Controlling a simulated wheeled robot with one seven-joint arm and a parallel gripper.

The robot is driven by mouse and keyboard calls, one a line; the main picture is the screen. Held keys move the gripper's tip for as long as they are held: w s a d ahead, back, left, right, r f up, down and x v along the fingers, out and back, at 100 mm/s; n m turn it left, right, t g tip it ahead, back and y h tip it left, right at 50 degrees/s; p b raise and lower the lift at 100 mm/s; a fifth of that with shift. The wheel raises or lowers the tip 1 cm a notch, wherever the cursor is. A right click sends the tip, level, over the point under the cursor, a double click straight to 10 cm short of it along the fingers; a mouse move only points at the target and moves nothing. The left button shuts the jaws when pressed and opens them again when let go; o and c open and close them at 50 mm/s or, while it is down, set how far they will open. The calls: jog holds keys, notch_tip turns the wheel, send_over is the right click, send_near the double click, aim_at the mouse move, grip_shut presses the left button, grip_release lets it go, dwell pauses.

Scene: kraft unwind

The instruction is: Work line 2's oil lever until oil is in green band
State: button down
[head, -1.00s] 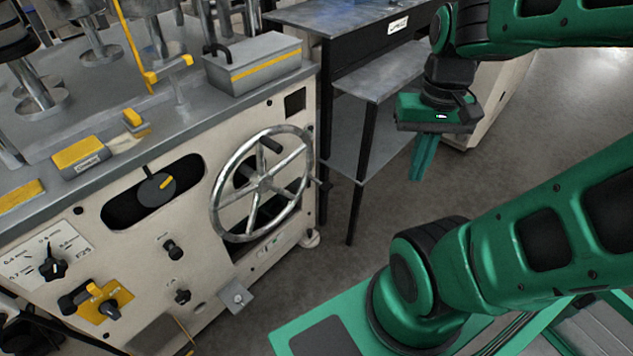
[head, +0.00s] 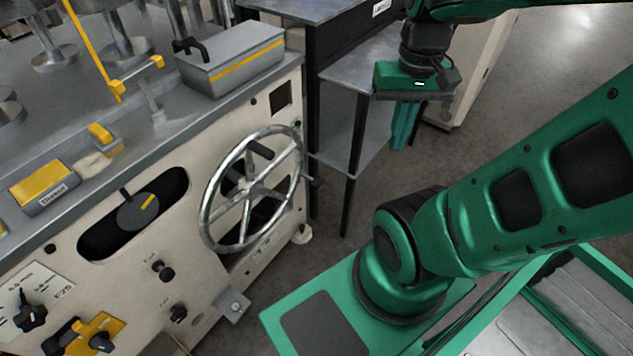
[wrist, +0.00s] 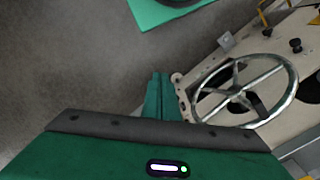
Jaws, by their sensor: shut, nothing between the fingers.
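My gripper (head: 403,126) hangs fingers-down at the upper right of the head view, in front of a grey metal table. Its green fingers are together and empty, and they also show in the wrist view (wrist: 158,97). It is apart from the cream machine (head: 130,260). I cannot pick out an oil lever, an oil level or a green band for certain, and no line 2 label is readable. A grey box (head: 235,65) with a yellow stripe and a black handle (head: 188,46) sits on the machine top.
A spoked handwheel (head: 250,190) stands out from the machine front and also shows in the wrist view (wrist: 240,93). A dial (head: 140,212) and knobs (head: 30,316) are left of it. The metal table (head: 350,75) stands behind. Floor (head: 500,100) is open at right.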

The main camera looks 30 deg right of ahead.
jog(key=w+d+f, duration=0.2)
jog(key=w, duration=0.5)
jog(key=w+d+f, duration=0.1)
jog(key=w+f, duration=0.1)
jog(key=w, duration=0.4)
jog(key=n+g, duration=0.1)
jog(key=n, duration=0.2)
send_over(317, 181)
notch_tip(317, 181, down, 34)
jog(key=shift+w+d+f, duration=0.2)
jog(key=shift+w+f, duration=0.3)
jog(key=shift+f, duration=0.25)
jog(key=shift+f, duration=0.1)
jog(key=f, duration=0.6)
jog(key=shift+s+a, duration=0.1)
jog(key=shift+s, duration=0.2)
jog(key=shift+f, duration=0.4)
